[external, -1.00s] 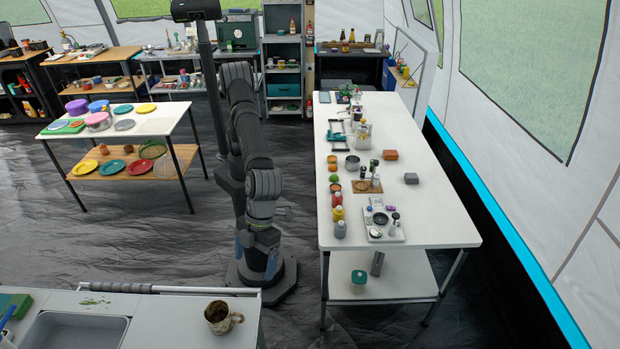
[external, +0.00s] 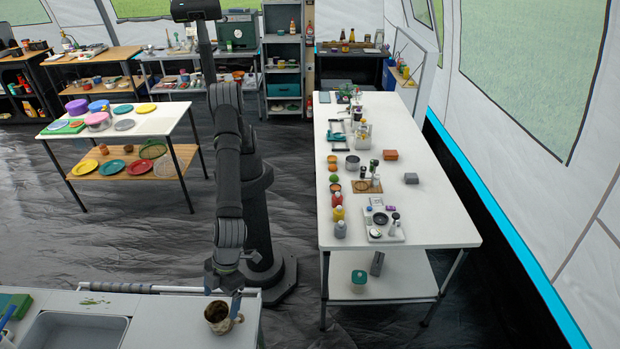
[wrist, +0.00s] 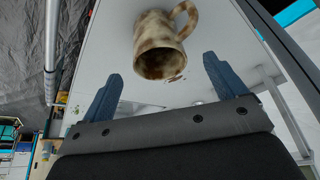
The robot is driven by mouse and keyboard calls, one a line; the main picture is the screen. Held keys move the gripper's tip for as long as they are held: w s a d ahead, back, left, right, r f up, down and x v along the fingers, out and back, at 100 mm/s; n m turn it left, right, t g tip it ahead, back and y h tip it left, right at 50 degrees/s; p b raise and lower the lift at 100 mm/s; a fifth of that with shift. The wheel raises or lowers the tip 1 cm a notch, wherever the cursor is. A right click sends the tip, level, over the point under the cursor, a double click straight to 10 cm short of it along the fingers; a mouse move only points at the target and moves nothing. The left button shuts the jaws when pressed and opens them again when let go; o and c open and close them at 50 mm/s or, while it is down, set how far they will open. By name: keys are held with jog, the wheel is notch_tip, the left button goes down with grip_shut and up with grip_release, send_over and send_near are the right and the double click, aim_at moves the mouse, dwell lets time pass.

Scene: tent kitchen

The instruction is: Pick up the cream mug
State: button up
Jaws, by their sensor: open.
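The cream mug (external: 217,318) stands upright on the white counter (external: 165,325) at the bottom of the external view, near the counter's edge. It is cream with brown mottling, and its handle points right in that view. The wrist view shows the mug (wrist: 160,47) ahead of my gripper, with its dark open mouth and its handle at the upper right. My gripper (wrist: 160,85) is open, its two blue fingers apart and nothing between them. In the external view my gripper (external: 222,292) is just behind the mug and above the counter's far edge. Its exact gap from the mug is unclear.
A grey sink (external: 75,332) is set in the counter to the left. A rail (external: 160,289) runs along the counter's far edge. The counter between sink and mug is clear. A white table (external: 440,225) with several small items stands to the right.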

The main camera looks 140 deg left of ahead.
aim_at(218, 311)
jog(key=x, duration=0.5)
jog(key=shift+f, duration=0.15)
jog(key=c, duration=1.1)
